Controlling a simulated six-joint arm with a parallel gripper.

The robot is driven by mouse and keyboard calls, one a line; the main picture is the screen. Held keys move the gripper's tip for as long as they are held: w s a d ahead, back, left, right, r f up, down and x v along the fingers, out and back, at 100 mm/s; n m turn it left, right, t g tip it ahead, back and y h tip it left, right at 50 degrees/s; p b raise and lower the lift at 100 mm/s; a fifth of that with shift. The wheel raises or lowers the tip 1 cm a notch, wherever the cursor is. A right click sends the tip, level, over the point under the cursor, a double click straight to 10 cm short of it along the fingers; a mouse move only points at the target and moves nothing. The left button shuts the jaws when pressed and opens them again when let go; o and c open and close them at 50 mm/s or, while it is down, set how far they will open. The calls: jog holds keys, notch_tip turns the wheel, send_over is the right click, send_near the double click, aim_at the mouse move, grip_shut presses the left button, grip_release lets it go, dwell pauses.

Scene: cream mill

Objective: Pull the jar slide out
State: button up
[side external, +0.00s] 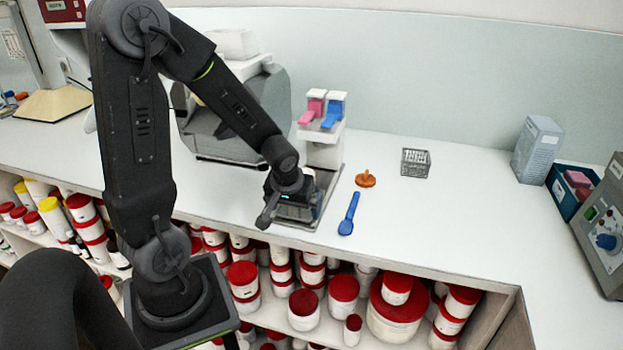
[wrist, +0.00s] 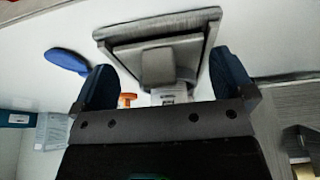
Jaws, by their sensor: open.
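The cream mill (side external: 325,152) stands on the white counter, with a pink and a blue lever on top. What looks like its jar slide, a grey flat plate with a raised rim (wrist: 150,24), shows at the top of the wrist view. A blocky grey tab (wrist: 158,68) sits on its near side. My gripper (wrist: 160,64) is open, with one dark blue finger on each side of the tab and gaps between. In the side view my gripper (side external: 290,207) is low at the mill's front and hides much of its base. Contact with the tab cannot be told.
A blue scoop (side external: 349,214) and an orange knobbed piece (side external: 365,179) lie right of the mill. A small wire basket (side external: 415,163) stands farther right. A grey machine (side external: 235,115) stands behind my arm. Red-lidded jars (side external: 303,309) fill the shelf below the counter edge.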

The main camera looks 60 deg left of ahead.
jog(key=shift+r, duration=0.1)
notch_tip(320, 180, up, 5)
jog(key=s+d, duration=0.2)
jog(key=d, duration=0.1)
jog(key=shift+s, duration=0.4)
dwell(0.4)
jog(key=s+d+r+m+t+h, duration=0.1)
jog(key=s+d+r+m, duration=0.2)
jog(key=d+r, duration=0.3)
jog(key=s+d+r+m+t+h, duration=0.1)
jog(key=s+d+r+m, duration=0.1)
jog(key=d+r+m, duration=0.3)
jog(key=shift+s+d+r+m+t+h, duration=0.4)
jog(key=shift+d+m, duration=0.1)
jog(key=shift+d, duration=0.2)
